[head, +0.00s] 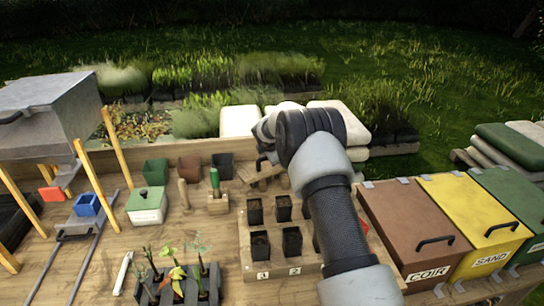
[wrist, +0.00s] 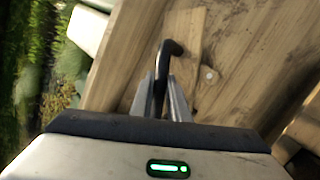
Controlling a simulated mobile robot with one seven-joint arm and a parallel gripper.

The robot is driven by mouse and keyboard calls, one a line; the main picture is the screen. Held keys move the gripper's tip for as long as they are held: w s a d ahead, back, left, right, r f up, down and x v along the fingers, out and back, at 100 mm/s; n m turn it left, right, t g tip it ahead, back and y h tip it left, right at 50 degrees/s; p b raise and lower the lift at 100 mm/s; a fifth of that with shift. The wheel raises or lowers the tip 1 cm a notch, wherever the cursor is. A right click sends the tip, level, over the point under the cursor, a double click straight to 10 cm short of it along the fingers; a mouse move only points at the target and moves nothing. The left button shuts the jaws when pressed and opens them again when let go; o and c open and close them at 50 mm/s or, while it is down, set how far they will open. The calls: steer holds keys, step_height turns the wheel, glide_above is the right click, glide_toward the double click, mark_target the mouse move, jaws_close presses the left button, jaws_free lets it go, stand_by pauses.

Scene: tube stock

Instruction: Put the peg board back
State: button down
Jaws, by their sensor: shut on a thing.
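My gripper (wrist: 168,98) is shut on a black bent handle (wrist: 170,48) in the wrist view. A light wooden piece (wrist: 196,28), which I take to be the peg board, lies right behind the handle. A small pale round peg or knob (wrist: 208,74) shows beside it. In the head view a small wooden piece (head: 264,179), likely the same board, is by the back ledge, just left of my wrist. My arm hides part of it, and the fingertips are hard to make out there. I cannot tell whether the board is lifted or resting.
A wooden pot stand (head: 262,276) with several black pots is in front, partly behind my arm. Left are a green-handled tool in a block (head: 216,203), a white-green box (head: 147,206) and a seedling tray (head: 180,291). Brown (head: 415,226), yellow and green bins stand right.

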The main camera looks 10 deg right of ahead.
steer(key=shift+f, duration=0.15)
steer(key=c, duration=1.7)
jaws_free()
